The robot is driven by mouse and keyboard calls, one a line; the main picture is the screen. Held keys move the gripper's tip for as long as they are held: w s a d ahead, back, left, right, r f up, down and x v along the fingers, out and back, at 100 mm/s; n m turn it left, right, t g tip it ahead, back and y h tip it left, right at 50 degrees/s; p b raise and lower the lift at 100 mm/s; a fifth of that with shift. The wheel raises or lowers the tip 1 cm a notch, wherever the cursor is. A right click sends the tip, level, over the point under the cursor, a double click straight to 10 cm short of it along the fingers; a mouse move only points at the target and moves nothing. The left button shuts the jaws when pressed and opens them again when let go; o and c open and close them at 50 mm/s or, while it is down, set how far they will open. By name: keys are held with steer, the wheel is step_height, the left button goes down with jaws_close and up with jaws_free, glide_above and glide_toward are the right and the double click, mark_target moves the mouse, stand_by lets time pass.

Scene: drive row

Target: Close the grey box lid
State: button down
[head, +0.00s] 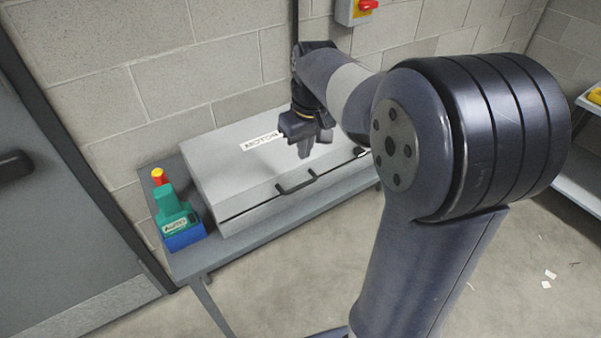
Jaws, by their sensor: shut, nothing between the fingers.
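The grey box (270,208) sits on a grey table against the block wall. Its lid (220,160) lies flat over the box, with a thin dark seam along the front edge and a black handle (297,184) at the front. A white label with dark letters is on the lid. My gripper (304,153) is over the lid, right of the label, fingers together and pointing down, holding nothing. I cannot tell whether the fingertips touch the lid. My arm hides the box's right end.
A green device with a red and yellow top (174,207) stands on a blue base left of the box. The grey table (204,263) has a narrow free front strip. A red switch on a grey wall box (356,10) is above. A shelf (580,185) stands far right.

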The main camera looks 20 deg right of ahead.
steer(key=f, duration=0.3)
steer(key=w+f+p, duration=0.1)
steer(key=f, duration=0.6)
steer(key=shift+w+a+f, duration=0.25)
steer(key=shift+f, duration=0.05)
steer(key=f+b, duration=0.1)
steer(key=s+f+b, duration=0.1)
steer(key=f, duration=0.1)
steer(key=shift+d, duration=0.1)
steer(key=shift+s, duration=0.1)
steer(key=shift+r, duration=0.1)
step_height(320, 180, up, 15)
steer(key=p, duration=0.2)
glide_above(300, 185)
steer(key=s+d, duration=0.1)
steer(key=s, duration=0.3)
steer(key=shift+w+f, duration=0.2)
steer(key=shift+w, duration=0.05)
